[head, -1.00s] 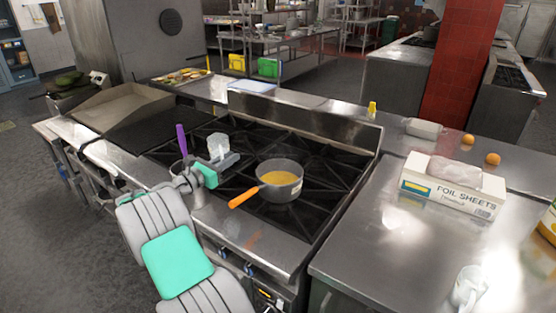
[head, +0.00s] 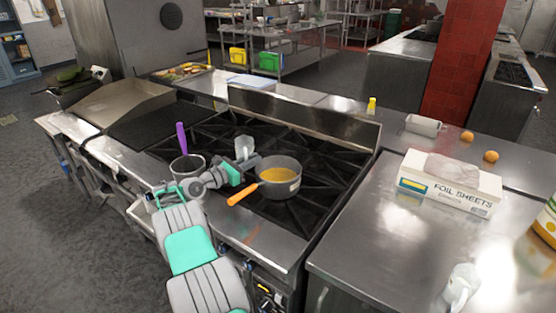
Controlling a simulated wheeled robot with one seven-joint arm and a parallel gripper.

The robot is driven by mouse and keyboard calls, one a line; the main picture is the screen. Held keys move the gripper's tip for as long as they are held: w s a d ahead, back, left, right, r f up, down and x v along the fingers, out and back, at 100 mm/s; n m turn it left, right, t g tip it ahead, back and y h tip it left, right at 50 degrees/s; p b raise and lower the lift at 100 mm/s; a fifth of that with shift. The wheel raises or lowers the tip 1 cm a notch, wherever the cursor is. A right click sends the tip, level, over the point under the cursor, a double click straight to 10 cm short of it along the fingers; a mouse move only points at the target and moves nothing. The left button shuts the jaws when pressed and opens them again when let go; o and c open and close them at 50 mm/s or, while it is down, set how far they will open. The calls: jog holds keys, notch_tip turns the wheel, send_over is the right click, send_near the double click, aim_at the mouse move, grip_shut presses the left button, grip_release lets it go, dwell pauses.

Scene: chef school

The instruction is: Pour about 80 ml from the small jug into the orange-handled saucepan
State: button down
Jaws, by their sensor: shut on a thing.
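The saucepan (head: 279,187) stands on the black stove grate, with its orange handle (head: 243,192) pointing to the lower left. Yellow-orange contents show inside it. My gripper (head: 246,163) is shut on the small jug (head: 243,147), a pale, see-through vessel. It holds the jug just left of the saucepan's rim and seemingly above the stove. The jug looks about upright, and my gripper partly hides its lower part. I cannot make out the liquid level in the jug.
A purple-handled pan (head: 187,168) stands left of my gripper, close to my arm. A metal backsplash (head: 300,118) rises behind the stove. A foil sheets box (head: 450,184) and a white mug (head: 460,288) stand on the right counter, with bare steel between.

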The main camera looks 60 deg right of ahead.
jog(key=shift+s+r+m+t+y+p, duration=0.15)
jog(key=shift+s+m+y+p, duration=0.2)
jog(key=shift+m+p, duration=0.3)
jog(key=shift+s+m+t+y+p, duration=0.15)
jog(key=shift+s+m+y+p, duration=0.15)
jog(key=shift+m+p, duration=0.35)
jog(key=m+t, duration=0.1)
jog(key=m+t+y, duration=0.1)
jog(key=m, duration=0.1)
jog(key=s+m+t+y+b, duration=0.1)
jog(key=m, duration=0.1)
jog(key=shift+d+r, duration=0.15)
jog(key=shift+r, duration=0.1)
jog(key=shift+w+f+m+t+b, duration=0.3)
jog(key=shift+f+m+t+b, duration=0.1)
jog(key=shift+m+b, duration=0.4)
jog(key=shift+w+r+m+t+b, duration=0.25)
jog(key=shift+r+m+t+b, duration=0.15)
jog(key=shift+t+b, duration=0.35)
dwell(0.5)
jog(key=shift+s+r+m+b, duration=0.3)
jog(key=shift+s+m+b, duration=0.25)
jog(key=shift+m+b, duration=0.1)
dwell(0.7)
